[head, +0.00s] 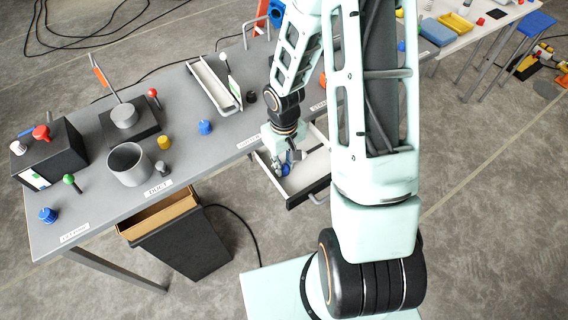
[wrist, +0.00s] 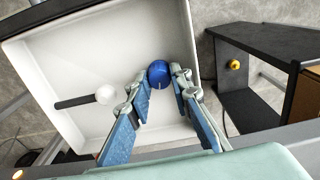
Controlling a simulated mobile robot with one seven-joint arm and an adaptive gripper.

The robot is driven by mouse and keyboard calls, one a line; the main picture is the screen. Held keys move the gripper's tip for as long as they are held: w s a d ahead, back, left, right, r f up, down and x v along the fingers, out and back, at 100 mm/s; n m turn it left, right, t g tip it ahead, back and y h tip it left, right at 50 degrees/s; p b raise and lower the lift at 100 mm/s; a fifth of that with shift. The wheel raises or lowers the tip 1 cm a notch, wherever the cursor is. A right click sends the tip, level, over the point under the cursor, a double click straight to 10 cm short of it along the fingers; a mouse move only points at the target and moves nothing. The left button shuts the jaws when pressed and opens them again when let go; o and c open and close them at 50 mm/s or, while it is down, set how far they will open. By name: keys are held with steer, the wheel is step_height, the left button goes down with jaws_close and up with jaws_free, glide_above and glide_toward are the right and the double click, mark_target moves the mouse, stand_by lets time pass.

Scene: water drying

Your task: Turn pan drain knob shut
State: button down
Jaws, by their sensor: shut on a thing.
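A white-lined pan (head: 313,172) with a dark rim juts out from under the grey table, and its bare inner floor (wrist: 65,65) fills much of the wrist view. A round blue knob (wrist: 159,74) is near the pan's right wall. My gripper (head: 285,168) reaches down into the pan. Its fingertips in the wrist view (wrist: 161,86) are closed on the blue knob, one on each side. A black lever with a white ball end (wrist: 105,95) lies left of the fingers, apart from them. Whether the knob is turned open or shut, I cannot tell.
The grey table (head: 100,215) carries a grey pot (head: 129,164), a black box (head: 48,155) and several coloured knobs. A dark bin (head: 180,243) stands below it. In the wrist view a dark box with a yellow knob (wrist: 234,65) is right of the pan. Floor in front is open.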

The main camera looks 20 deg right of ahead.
steer(key=shift+n, duration=1.3)
steer(key=c, duration=1.7)
jaws_free()
steer(key=shift+c, duration=0.2)
